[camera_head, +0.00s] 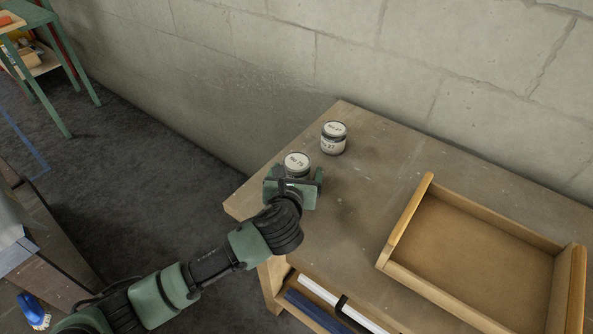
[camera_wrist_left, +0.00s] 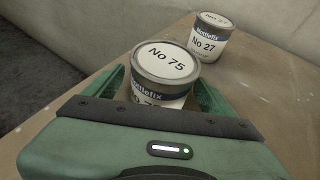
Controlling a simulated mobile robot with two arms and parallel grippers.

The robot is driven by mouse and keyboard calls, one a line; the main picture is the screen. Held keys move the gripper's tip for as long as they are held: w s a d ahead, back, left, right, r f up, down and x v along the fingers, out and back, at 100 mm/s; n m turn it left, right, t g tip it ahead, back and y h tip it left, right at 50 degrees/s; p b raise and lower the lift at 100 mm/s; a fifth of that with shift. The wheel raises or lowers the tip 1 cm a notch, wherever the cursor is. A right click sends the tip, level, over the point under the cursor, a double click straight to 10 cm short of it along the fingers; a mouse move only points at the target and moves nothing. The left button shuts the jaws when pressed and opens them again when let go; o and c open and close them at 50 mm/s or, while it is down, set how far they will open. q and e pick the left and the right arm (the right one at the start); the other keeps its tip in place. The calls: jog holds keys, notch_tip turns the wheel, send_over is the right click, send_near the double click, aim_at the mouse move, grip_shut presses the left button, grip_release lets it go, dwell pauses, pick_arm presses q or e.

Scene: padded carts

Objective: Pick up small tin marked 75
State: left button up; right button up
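The small tin marked 75 (camera_head: 297,161) stands upright near the left corner of the wooden table (camera_head: 365,180). The tin's lower part is hidden behind the gripper. My right gripper is not in view.
A second tin marked 27 (camera_head: 334,138) stands just behind and right of the first. It also shows in the left wrist view (camera_wrist_left: 212,38). A wooden tray (camera_head: 433,290) lies on the right of the table. A concrete wall (camera_head: 350,50) runs behind.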

pick_arm(q)
jog(key=c, duration=1.6)
jog(key=shift+o, duration=0.2)
